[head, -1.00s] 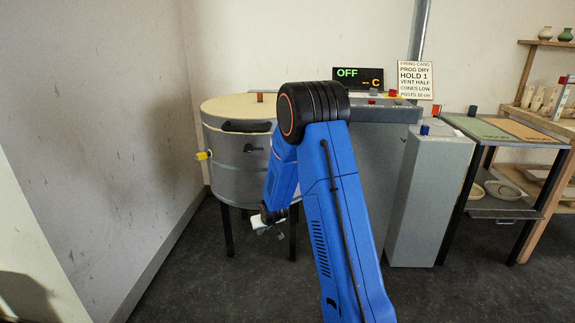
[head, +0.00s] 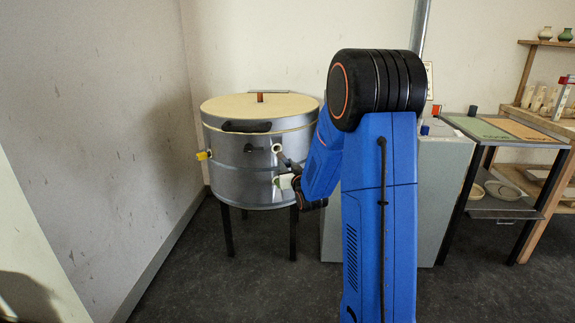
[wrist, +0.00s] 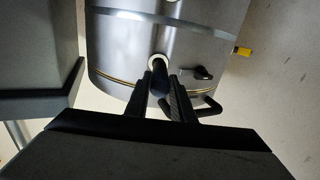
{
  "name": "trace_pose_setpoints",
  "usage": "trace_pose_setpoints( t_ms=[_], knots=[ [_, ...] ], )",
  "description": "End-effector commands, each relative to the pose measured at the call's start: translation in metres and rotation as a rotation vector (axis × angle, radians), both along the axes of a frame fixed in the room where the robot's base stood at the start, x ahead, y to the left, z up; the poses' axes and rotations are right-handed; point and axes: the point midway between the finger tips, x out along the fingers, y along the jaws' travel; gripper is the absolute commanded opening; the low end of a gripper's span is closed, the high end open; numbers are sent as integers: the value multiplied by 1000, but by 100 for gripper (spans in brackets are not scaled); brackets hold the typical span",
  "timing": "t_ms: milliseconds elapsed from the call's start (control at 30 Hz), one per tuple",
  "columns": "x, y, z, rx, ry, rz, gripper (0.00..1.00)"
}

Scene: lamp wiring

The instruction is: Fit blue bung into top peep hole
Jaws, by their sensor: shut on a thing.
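The kiln (head: 225,170) is a round grey drum with a pale lid. A white-rimmed peep hole (head: 277,148) is high on its side, and its rim also shows in the wrist view (wrist: 157,58). My gripper (head: 284,157) is right by this hole, angled up towards it from the lower right. In the wrist view the fingers (wrist: 160,82) are shut on a dark, rounded plug (wrist: 158,76), which I take for the blue bung; its colour is hard to see. Its end overlaps the hole's rim. I cannot tell whether it has entered.
A yellow plug (head: 203,155) sticks out of the kiln's left side. A black handle (head: 246,126) sits below the lid. A grey pedestal (head: 447,190) with a small blue item (head: 424,130) and a side table (head: 500,150) stand to the right.

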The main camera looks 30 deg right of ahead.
Motion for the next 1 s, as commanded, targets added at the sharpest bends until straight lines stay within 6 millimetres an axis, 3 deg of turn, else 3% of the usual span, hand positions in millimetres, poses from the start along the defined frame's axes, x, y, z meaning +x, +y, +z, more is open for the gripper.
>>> trace_pose_setpoints(
  t_ms=[633, 1000],
  knots=[
    [-5, -1, 6, -61, 0, -1, 2],
    [24, -7, 5, -61, 0, 0, 2]
  ],
)
